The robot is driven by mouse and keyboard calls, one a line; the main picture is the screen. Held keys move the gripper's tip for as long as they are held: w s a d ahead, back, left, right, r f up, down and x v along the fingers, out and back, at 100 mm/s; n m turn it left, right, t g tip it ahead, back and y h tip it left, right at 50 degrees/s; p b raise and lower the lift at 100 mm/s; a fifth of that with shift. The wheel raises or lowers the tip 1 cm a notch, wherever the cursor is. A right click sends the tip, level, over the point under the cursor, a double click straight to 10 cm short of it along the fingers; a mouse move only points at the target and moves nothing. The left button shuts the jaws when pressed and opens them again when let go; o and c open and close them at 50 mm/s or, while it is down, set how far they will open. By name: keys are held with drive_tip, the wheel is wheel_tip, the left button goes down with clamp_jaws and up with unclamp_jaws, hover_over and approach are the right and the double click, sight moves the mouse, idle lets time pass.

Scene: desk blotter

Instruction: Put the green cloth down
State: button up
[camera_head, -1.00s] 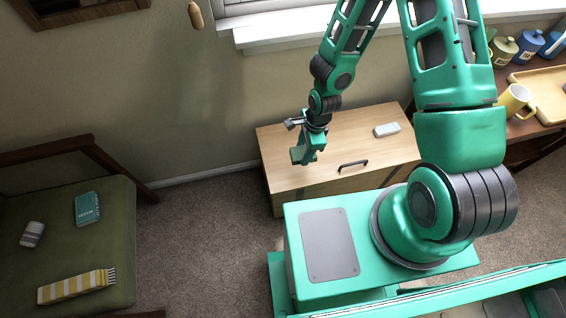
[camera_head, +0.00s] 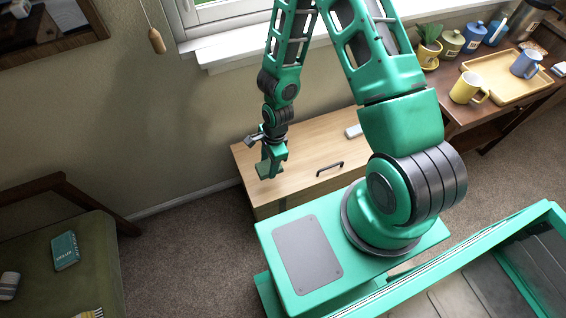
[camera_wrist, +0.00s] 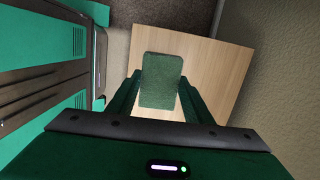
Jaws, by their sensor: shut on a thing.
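The green cloth (camera_wrist: 161,78) is a small, dark green, folded-looking rectangle in the wrist view, held between the two fingers of my gripper. In the head view my gripper (camera_head: 270,172) hangs over the left part of the wooden cabinet top (camera_head: 304,146). My gripper is shut on the cloth. In the head view the cloth is hard to tell from my green fingers. In the wrist view the bare cabinet top (camera_wrist: 205,65) lies beyond the cloth; I cannot tell how big the gap is.
A white object (camera_head: 353,131) lies at the cabinet's back right, partly behind my arm. A desk at right holds a yellow mug (camera_head: 466,88), a tray (camera_head: 490,84) and several pots. A green-seated chair (camera_head: 95,265) stands at left. The cabinet top's middle is clear.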

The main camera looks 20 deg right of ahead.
drive_tip(key=w+d+f, duration=0.1)
drive_tip(key=d+f, duration=0.1)
drive_tip(key=w+d+f, duration=0.2)
drive_tip(key=d, duration=0.1)
drive_tip(key=w+d+f, duration=0.1)
drive_tip(key=d+f, duration=0.1)
drive_tip(key=d, duration=0.1)
drive_tip(key=shift+w+d, duration=0.25)
drive_tip(key=shift+w, duration=0.15)
drive_tip(key=shift+f, duration=1.75)
drive_tip(key=shift+f, duration=0.15)
drive_tip(key=o, duration=1.1)
wheel_tip(320, 180, up, 11)
drive_tip(key=d, duration=0.1)
drive_tip(key=shift+s+d, duration=0.15)
drive_tip(key=shift+s, duration=0.05)
